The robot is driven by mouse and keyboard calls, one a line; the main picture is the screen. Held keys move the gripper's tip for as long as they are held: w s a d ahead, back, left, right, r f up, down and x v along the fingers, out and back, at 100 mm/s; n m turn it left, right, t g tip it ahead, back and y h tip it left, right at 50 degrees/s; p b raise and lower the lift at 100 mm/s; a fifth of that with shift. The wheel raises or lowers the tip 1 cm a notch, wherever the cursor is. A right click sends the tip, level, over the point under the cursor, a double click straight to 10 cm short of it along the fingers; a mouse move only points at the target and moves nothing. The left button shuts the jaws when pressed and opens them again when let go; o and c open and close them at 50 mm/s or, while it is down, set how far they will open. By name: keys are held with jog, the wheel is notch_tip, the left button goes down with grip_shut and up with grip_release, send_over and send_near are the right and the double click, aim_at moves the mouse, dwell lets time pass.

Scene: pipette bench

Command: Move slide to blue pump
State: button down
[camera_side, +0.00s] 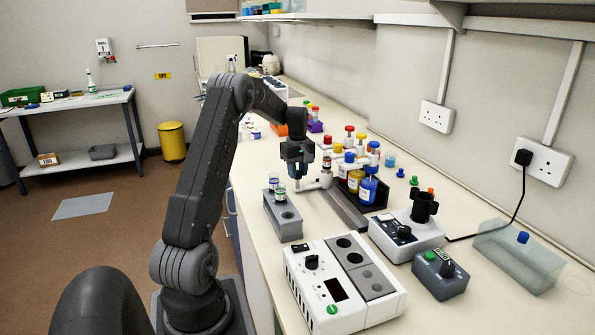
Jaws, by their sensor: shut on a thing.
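A dark grey rail (346,211) lies on the bench, with a pale grey slide (319,184) near its far part. The slide's arm reaches left toward my gripper (297,173). My gripper points down and is shut at the left end of the slide; its fingertips are small and the exact contact is hard to see. The blue pump (368,189), a blue bottle with a blue cap, stands at the near end of a row right of the rail. A yellow pump (354,181) stands just beyond it. The slide is farther back than the blue pump.
A grey block (283,224) with vials stands left of the rail. A white instrument (335,318), a stirrer-like device (401,238) and a small control box (440,279) fill the near bench. A clear tub (520,262) stands at the right. Capped bottles stand behind the pumps.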

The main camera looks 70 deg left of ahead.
jog(key=d, duration=1.4)
jog(key=c, duration=0.8)
grip_release()
jog(key=shift+c, duration=0.2)
notch_tip(320, 180, up, 14)
jog(key=shift+f, duration=0.1)
